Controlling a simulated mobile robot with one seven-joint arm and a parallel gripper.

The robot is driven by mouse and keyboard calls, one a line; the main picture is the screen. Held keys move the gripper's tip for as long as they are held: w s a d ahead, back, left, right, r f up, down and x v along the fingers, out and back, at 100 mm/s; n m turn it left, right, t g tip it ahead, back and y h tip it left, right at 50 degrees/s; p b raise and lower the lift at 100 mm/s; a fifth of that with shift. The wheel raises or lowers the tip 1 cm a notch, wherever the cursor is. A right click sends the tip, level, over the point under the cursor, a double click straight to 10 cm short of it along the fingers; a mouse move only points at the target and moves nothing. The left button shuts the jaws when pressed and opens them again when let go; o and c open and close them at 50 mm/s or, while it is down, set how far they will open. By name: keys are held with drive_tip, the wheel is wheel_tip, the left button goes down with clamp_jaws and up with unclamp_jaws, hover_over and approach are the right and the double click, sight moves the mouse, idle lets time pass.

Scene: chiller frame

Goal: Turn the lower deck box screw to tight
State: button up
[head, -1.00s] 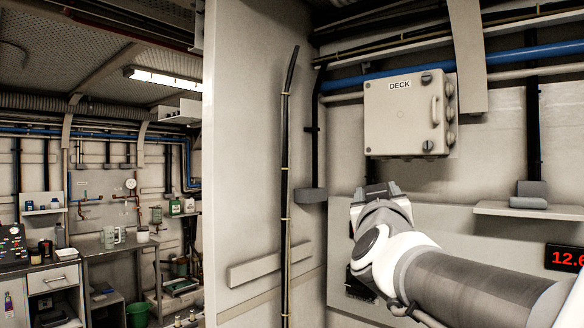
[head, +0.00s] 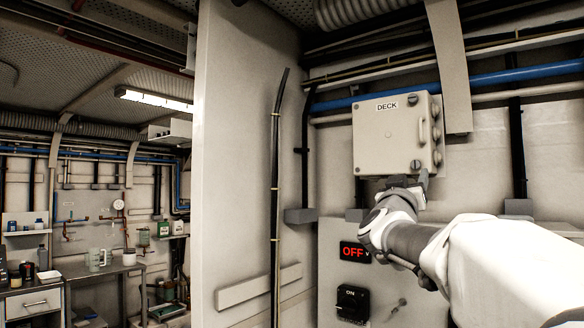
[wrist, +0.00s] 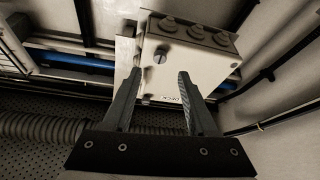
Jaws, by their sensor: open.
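The deck box (head: 375,145) is a pale grey wall box with a "DECK" label (head: 387,106) on its front. Its lower screw (head: 416,165) is a dark round head near the bottom right corner of the lid. The upper screw (head: 412,99) is at the top right. My gripper (head: 408,181) is open and empty, just below the lower screw. In the wrist view the box (wrist: 205,68) appears turned over, and a slotted screw (wrist: 160,58), apparently the lower one, shows between the open fingers (wrist: 160,76). No finger contact with it is visible.
Several round fittings (head: 436,132) stick out from the box's right side, beside a lid handle (head: 421,130). A blue pipe (head: 480,78) runs behind the box. A panel with an "OFF" display (head: 353,251) and black switch (head: 351,301) is below. A wall partition (head: 230,160) stands left.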

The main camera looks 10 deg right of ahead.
sight(415, 166)
drive_tip(key=p+x, duration=0.1)
drive_tip(key=x, duration=0.6)
clamp_jaws()
